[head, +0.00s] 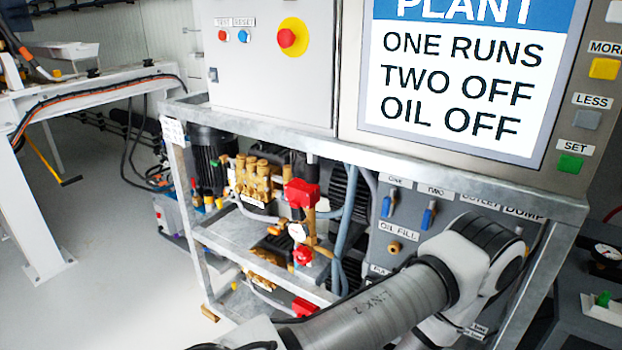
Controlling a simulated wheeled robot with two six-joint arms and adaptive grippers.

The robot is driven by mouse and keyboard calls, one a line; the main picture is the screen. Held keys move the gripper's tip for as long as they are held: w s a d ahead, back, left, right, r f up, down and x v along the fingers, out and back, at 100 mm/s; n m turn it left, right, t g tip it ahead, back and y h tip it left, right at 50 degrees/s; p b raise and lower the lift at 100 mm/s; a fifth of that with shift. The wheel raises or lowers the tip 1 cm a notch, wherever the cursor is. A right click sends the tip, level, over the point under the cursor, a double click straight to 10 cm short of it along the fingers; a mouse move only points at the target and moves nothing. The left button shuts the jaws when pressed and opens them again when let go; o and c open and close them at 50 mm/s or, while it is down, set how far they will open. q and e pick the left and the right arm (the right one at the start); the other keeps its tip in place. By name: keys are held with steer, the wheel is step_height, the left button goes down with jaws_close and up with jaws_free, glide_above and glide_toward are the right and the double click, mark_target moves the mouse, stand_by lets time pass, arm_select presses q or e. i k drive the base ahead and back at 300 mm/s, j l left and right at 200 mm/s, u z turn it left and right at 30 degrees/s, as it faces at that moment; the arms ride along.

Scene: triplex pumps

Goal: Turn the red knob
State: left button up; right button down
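Several red parts show in the head view, and I cannot tell which one is the red knob. A round red button (287,38) sits on a yellow disc on the light cabinet's front. Below, inside the pump frame, a red handle (302,193) sits on brass fittings. A smaller red round knob (302,256) is under it. Another red part (304,307) is lower, just above my arm. One of my arms crosses the lower right, in front of the frame and the grey valve panel. Neither gripper shows.
The grey metal frame (262,120) surrounds the brass pumps (254,180). Blue handles (429,215) are on the grey panel (395,225), partly hidden by my arm. A screen (455,75) is above. A white bench (90,90) stands left, with open floor (110,240) between.

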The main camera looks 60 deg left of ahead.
mark_target(302, 255)
steer(key=u, duration=0.4)
steer(key=j+u, duration=0.1)
steer(key=u, duration=0.7)
steer(key=j+u, duration=0.1)
steer(key=u, duration=0.7)
